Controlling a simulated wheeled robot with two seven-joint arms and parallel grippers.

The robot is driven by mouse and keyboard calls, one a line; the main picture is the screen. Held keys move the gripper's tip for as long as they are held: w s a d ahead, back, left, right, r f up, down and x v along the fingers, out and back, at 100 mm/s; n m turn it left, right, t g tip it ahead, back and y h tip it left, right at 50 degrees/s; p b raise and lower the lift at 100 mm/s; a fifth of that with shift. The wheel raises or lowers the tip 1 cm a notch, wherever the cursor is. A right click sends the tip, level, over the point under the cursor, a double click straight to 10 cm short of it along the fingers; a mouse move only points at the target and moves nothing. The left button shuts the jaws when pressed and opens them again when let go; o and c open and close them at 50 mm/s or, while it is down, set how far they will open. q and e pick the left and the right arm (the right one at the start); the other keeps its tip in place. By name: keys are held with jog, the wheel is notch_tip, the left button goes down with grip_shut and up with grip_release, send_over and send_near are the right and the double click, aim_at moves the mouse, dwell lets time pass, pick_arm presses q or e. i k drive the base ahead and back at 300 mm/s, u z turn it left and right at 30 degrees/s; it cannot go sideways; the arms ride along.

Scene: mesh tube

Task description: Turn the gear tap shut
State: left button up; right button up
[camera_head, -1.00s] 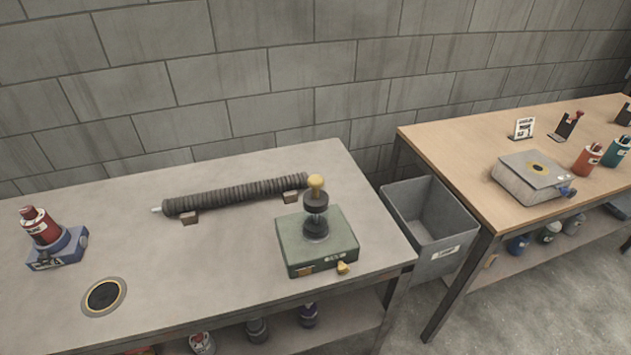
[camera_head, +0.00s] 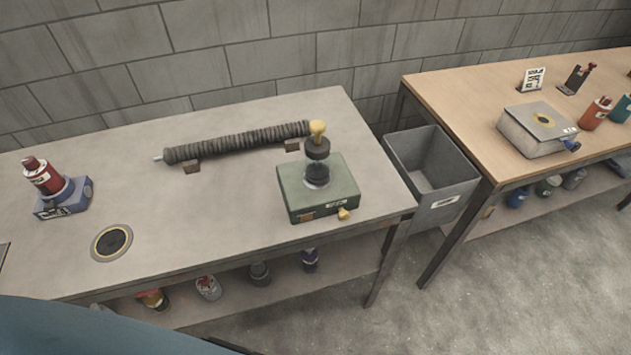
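A green box (camera_head: 290,195) stands on the grey table, with a small yellow tap (camera_head: 345,214) low on its front right. A dark stacked piece with a yellow knob (camera_head: 318,128) stands upright on the box. On the wooden table at right, a grey box (camera_head: 520,137) has a small blue tap (camera_head: 572,145) at its front right corner. I cannot tell which tap is the gear tap, or whether either is open or shut. Neither of my grippers is in view.
A ribbed dark tube (camera_head: 235,141) lies on supports at the back of the grey table (camera_head: 210,225). A red bottle on a blue base (camera_head: 62,197) stands at left. A grey bin (camera_head: 445,185) sits between the tables. Open floor lies in front.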

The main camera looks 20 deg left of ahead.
aim_at(343, 215)
jog(key=u, duration=4.5)
jog(key=k, duration=1.65)
jog(key=z, duration=1.1)
